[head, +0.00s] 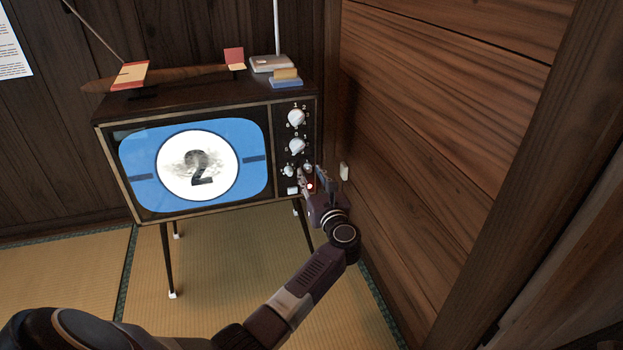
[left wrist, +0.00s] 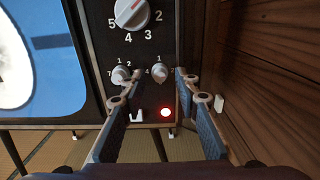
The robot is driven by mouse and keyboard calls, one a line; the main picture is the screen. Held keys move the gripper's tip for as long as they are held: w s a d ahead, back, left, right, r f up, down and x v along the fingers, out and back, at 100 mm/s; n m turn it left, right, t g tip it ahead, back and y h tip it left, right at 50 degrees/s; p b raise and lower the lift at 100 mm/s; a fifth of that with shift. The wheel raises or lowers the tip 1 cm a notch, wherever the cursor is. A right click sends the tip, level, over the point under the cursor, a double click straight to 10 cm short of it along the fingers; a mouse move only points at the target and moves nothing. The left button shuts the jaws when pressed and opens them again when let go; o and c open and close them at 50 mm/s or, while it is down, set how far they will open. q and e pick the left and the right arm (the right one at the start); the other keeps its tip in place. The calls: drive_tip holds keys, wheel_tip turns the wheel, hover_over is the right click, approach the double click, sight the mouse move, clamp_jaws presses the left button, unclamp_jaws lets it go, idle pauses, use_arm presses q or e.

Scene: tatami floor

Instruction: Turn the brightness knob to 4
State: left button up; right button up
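The TV's control panel has two large white knobs, upper (head: 296,117) and lower (head: 296,146). Below them are a left small knob (head: 289,171) and a right small knob (head: 308,168). I cannot read which knob is brightness. In the left wrist view, the right small knob (left wrist: 160,73) lies between my fingertips, with numbers around it. The left small knob (left wrist: 121,75) is just outside the left finger. One large knob (left wrist: 131,12) is above. My left gripper (head: 309,180) is open at the panel's lower right; contact cannot be told. My right gripper is not in view.
The TV (head: 210,105) stands on thin legs on tatami, its screen (head: 196,165) showing a 2. A red light (left wrist: 166,112) and a white switch (left wrist: 137,115) sit below the small knobs. A wooden wall (head: 430,110) is close to the right of my gripper.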

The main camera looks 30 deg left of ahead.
use_arm(q)
clamp_jaws()
idle(0.5)
